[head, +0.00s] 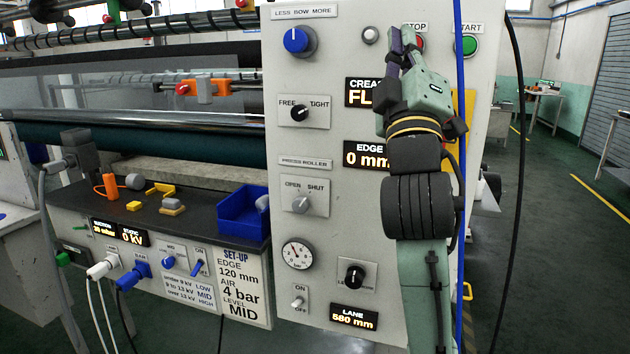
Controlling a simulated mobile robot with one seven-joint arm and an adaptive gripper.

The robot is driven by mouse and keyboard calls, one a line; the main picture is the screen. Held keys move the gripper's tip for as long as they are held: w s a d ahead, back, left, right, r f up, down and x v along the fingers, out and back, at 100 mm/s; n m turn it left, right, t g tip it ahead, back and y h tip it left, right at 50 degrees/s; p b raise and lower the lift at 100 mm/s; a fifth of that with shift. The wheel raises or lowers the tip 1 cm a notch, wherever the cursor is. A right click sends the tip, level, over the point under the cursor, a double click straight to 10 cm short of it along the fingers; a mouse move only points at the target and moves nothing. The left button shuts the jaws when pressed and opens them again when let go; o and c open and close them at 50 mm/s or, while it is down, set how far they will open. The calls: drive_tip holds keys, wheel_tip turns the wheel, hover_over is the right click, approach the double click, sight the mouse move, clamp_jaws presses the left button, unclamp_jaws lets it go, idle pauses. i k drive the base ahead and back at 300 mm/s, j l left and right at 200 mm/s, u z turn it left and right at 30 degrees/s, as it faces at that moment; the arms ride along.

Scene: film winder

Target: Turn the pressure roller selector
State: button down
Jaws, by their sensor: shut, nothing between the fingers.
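The pressure roller selector (301,204) is a small grey knob on the pale upright control panel (340,235). It sits below a label reading PRESS ROLLER (305,162), on a plate marked OPEN at left and SHUT at right. Which mark it points to is too small to tell. My gripper (402,38) is at the upper right of the panel, in front of it, near the STOP button (415,41). Its fingers point up and are shut with nothing held. It is well above and to the right of the selector, apart from it.
Above the selector are a black FREE/TIGHT knob (299,112) and a blue knob (296,40). Below it are a gauge (297,254) and an ON/OFF switch (297,303). My arm covers part of the displays. A blue bin (243,213) stands left of the panel.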

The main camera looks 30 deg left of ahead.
sight(301, 206)
drive_tip(key=k+j+u, duration=0.1)
drive_tip(key=j+u, duration=0.95)
drive_tip(key=k+l, duration=0.05)
